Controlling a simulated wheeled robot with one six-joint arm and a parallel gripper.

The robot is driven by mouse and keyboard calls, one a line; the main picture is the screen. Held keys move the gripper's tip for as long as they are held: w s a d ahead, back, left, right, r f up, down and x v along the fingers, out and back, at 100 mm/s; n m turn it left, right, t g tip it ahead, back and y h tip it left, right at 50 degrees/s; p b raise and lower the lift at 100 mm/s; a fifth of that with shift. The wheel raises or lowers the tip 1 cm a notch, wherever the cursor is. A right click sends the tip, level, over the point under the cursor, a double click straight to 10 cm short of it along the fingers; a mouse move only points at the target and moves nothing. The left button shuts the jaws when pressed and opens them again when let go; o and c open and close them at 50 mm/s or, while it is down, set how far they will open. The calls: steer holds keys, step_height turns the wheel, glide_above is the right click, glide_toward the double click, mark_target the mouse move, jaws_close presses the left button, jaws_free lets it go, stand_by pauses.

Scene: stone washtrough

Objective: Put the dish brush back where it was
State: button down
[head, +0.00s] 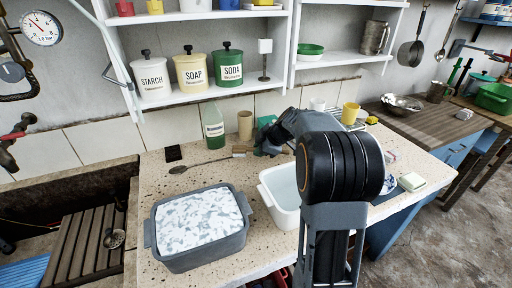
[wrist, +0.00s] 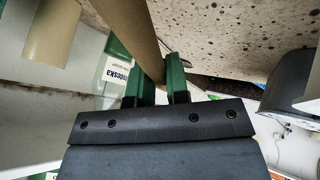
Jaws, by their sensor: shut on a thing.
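My gripper (head: 262,148) is low over the back of the speckled counter, partly hidden behind my own arm in the head view. In the wrist view its green fingers (wrist: 160,85) are shut on a tan bar, which I take to be the dish brush (wrist: 136,25). The bar runs from the fingers up past the top edge of that view. In the head view a small brown block (head: 239,150) shows just left of the gripper; I cannot tell if it is the brush's head. A long dark spoon-like tool (head: 203,163) lies left of it.
A green bottle (head: 213,128) and a beige cup (head: 245,126) stand behind. A grey tub (head: 198,262) with mottled contents and a white basin (head: 268,195) stand in front. Shelves with canisters (head: 192,72) hang above.

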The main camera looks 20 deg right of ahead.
steer(key=shift+w+d+f, duration=0.1)
steer(key=shift+f, duration=0.65)
steer(key=shift+f+b, duration=0.8)
steer(key=shift+f, duration=2)
